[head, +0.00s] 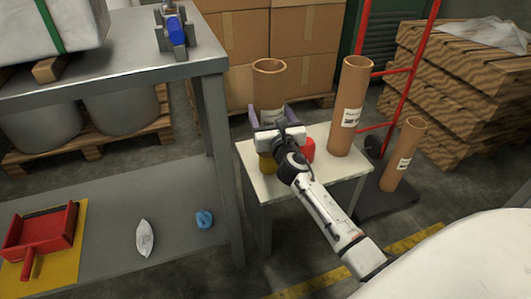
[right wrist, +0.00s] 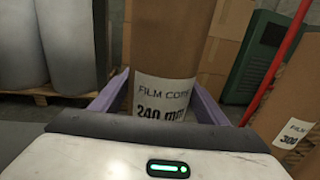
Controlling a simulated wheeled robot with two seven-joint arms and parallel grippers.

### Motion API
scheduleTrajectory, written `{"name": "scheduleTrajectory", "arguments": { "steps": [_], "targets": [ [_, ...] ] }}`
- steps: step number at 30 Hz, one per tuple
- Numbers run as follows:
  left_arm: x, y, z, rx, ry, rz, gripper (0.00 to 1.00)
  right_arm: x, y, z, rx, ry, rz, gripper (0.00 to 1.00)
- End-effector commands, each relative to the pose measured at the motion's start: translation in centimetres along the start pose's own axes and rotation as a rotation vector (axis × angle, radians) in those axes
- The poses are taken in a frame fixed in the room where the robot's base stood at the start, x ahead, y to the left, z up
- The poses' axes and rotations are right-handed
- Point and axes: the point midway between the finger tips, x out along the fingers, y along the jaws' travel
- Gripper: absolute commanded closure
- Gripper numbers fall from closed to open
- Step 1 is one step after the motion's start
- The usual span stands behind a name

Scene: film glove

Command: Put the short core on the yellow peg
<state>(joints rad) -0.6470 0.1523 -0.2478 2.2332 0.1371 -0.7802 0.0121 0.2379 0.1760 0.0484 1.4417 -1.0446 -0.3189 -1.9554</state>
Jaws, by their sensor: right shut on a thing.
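My right gripper (head: 268,112) is shut on a brown cardboard core (head: 269,76), with its purple fingers on either side of it. The core is upright. Its label reads "FILM CORE 240 mm" in the right wrist view (right wrist: 163,65). The yellow peg (head: 267,164) shows partly on the small white table (head: 345,176), just below the gripper. The gripper hides the core's lower end, so I cannot tell how it meets the peg. A red peg (head: 307,149) is just right of it. My left gripper is not in view.
A taller core (head: 350,105) stands on the table's right side; another core (head: 403,155) stands on the red hand truck's (head: 400,72) dark base. Cartons (head: 235,45) stand behind.

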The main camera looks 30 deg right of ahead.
Motion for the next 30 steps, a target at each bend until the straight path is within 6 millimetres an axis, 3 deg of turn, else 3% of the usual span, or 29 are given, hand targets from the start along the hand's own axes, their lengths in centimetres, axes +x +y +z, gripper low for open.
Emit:
{"name": "scheduleTrajectory", "arguments": {
  "steps": [1,3,11,18,30],
  "targets": [
    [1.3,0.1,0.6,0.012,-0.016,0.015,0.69,-0.1,0.1,-2.1,0.004,0.002,0.000,0.58],
    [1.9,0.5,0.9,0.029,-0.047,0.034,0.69,-0.1,0.1,-3.3,0.003,0.001,0.000,0.58],
    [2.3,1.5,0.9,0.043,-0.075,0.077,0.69,-0.1,0.1,-5.1,0.002,-0.001,0.000,0.58],
    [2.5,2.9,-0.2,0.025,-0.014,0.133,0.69,-0.1,0.1,-8.3,0.004,-0.001,0.001,0.58],
    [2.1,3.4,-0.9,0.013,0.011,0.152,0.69,-0.1,0.1,-8.7,-0.001,-0.002,0.001,0.58]
  ]
}}
